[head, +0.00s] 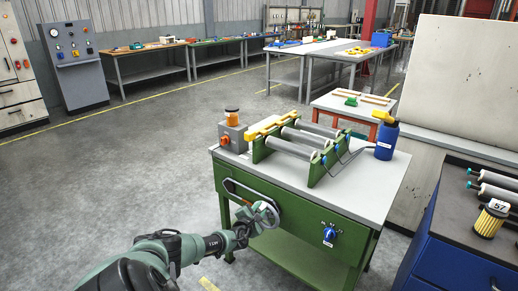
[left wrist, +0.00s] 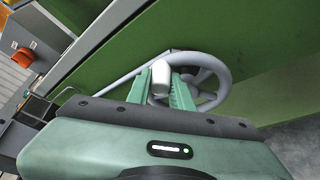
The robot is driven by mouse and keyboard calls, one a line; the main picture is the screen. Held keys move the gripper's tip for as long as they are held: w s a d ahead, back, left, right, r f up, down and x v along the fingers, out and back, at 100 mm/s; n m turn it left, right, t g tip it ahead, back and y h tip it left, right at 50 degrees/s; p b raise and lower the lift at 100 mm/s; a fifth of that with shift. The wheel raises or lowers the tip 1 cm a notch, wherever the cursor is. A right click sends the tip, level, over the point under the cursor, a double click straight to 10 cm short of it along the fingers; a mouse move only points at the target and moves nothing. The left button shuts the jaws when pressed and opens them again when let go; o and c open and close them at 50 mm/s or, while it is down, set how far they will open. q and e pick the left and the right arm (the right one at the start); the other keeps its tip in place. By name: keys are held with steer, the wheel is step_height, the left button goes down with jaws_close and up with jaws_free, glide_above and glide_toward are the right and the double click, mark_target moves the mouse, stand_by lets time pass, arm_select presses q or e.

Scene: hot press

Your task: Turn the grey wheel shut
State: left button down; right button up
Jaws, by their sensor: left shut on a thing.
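The grey wheel (head: 264,216) is a spoked handwheel on the front of the green bench, at its left end. In the left wrist view the wheel (left wrist: 222,72) shows behind the fingers, against the green panel. My left gripper (head: 252,222) is at the wheel's near left side. In the left wrist view its two green fingers (left wrist: 172,90) are shut on a pale grey part at the wheel's left side, likely its handle (left wrist: 160,78). The fingers hide part of the rim. My right gripper is not in view.
The green bench (head: 385,185) carries rollers in a green frame (head: 312,165), an orange-topped grey box (head: 232,132) and a blue bottle (head: 386,142). A blue knob (head: 329,235) is right of the wheel. A blue cabinet (head: 445,262) stands at right. The floor at left is clear.

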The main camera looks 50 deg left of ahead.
arm_select(q)
steer(key=c, duration=1.3)
jaws_free()
steer(key=shift+w+d+r, duration=0.15)
steer(key=shift+w+d, duration=0.05)
steer(key=shift+d, duration=0.05)
steer(key=shift+o, duration=0.2)
steer(key=shift+d, duration=0.1)
steer(key=shift+s, duration=0.2)
steer(key=p+v, duration=0.3)
steer(key=v, duration=0.3)
steer(key=shift+s+p, duration=0.15)
steer(key=shift+p, duration=0.15)
steer(key=shift+s+d+r, duration=0.1)
steer(key=shift+s+d, duration=0.25)
steer(key=shift+s, duration=0.05)
